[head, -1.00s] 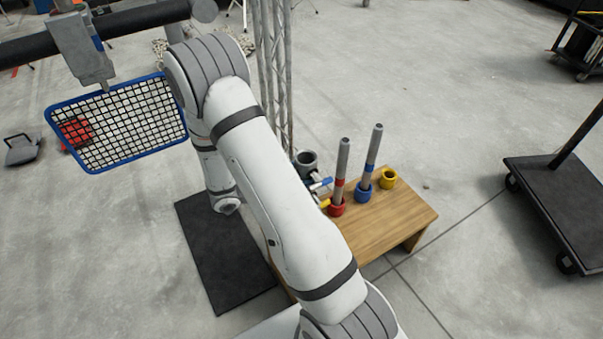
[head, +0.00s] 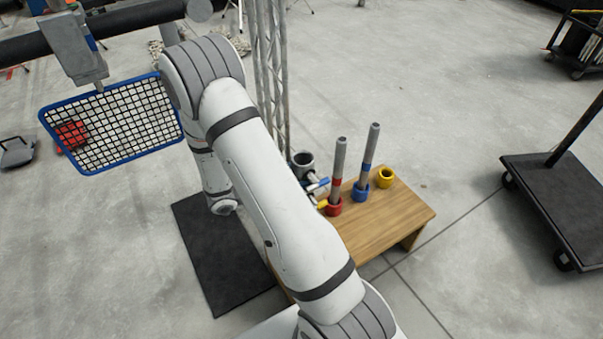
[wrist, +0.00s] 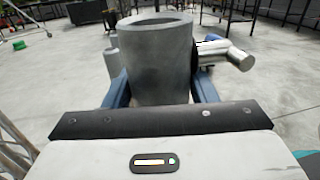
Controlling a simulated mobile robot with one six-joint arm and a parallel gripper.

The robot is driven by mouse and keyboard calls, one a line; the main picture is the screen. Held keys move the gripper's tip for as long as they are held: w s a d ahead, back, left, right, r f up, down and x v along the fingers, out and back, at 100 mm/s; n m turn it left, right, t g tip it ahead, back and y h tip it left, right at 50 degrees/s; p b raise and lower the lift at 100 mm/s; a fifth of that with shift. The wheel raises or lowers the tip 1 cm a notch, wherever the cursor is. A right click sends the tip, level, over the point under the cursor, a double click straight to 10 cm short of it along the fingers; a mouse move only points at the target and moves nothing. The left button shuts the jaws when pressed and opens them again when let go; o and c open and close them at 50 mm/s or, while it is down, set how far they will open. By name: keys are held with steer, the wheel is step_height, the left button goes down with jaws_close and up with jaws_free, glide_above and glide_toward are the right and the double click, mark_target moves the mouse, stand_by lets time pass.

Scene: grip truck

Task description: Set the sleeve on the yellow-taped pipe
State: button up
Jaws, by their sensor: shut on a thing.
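In the wrist view my gripper (wrist: 160,88) is shut on the sleeve (wrist: 158,62), a grey hollow cylinder held upright, open end up, between two blue fingers.
On the bench (head: 385,225), a red-banded pipe (head: 338,170) stands in a red cup and a blue-banded pipe (head: 369,155) in a blue cup. A yellow cup (head: 386,178) is empty. A truss stands behind; a dark cart (head: 560,195) is at right, with clear floor between.

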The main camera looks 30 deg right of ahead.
steer(key=shift+f, duration=0.25)
steer(key=shift+f+b, duration=0.8)
steer(key=shift+f, duration=0.3)
steer(key=shift+f+b, duration=0.4)
steer(key=shift+f, duration=0.2)
steer(key=shift+f+b, duration=1.5)
steer(key=shift+f, duration=0.85)
steer(key=shift+f, duration=0.25)
steer(key=o, duration=1.5)
steer(key=a, duration=0.5)
steer(key=w+a+p, duration=0.1)
steer(key=a, duration=0.1)
steer(key=shift+w+a, duration=0.1)
steer(key=shift+a, duration=0.3)
